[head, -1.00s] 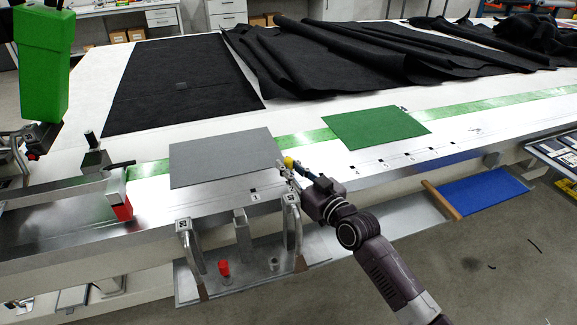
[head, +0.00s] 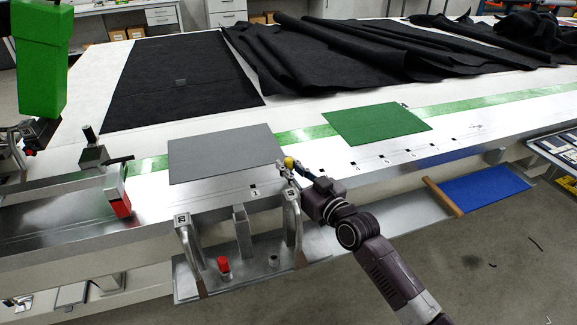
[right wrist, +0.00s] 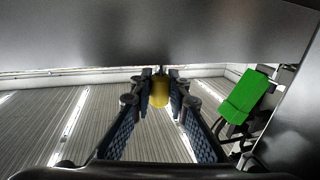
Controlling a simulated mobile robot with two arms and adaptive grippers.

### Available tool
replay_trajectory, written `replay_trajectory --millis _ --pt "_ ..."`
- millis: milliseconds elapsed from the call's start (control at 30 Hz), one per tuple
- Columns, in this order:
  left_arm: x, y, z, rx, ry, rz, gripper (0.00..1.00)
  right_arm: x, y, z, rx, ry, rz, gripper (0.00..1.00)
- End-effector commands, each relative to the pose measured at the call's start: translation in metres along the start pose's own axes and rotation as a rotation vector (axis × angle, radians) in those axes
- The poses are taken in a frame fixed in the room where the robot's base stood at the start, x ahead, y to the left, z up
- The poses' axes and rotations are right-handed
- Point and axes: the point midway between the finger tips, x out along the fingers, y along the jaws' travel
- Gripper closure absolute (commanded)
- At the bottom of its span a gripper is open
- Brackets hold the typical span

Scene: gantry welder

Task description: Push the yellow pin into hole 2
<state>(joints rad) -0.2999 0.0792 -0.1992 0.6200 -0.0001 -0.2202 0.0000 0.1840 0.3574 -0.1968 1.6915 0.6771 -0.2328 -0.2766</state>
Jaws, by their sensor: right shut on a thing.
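The yellow pin (head: 289,162) is between the fingertips of my right gripper (head: 285,167), at the right front corner of the grey sheet, above the table's metal edge. In the right wrist view my gripper (right wrist: 160,92) is shut on the yellow pin (right wrist: 159,94), whose rounded yellow end shows between the fingers. The metal edge strip (head: 315,183) has a hole marked 1 to the left of my gripper and further numbered marks to the right. Hole 2 is not clearly visible; my gripper may cover it. I cannot tell whether the pin touches the strip. My left gripper is not in view.
A grey sheet (head: 222,153) and a green sheet (head: 376,124) lie on the table. Below my right gripper, a shelf with two upright handles (head: 292,220) carries a red pin (head: 223,265). A clamp with a red tip (head: 118,196) and a green machine box (head: 41,62) are at left.

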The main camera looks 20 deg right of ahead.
Motion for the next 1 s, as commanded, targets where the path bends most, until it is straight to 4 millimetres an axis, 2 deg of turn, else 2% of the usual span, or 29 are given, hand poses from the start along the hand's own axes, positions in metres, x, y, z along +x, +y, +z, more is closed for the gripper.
replay_trajectory --millis 833,867,1000 --pt "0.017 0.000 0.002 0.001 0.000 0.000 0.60 0.000 0.000 0.022 -0.002 0.000 0.000 1.00" --pt "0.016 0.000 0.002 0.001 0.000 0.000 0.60 0.000 0.000 0.021 -0.002 0.000 0.000 0.82" --pt "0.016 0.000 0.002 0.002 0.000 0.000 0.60 0.000 0.000 0.021 -0.001 0.000 0.000 0.66"
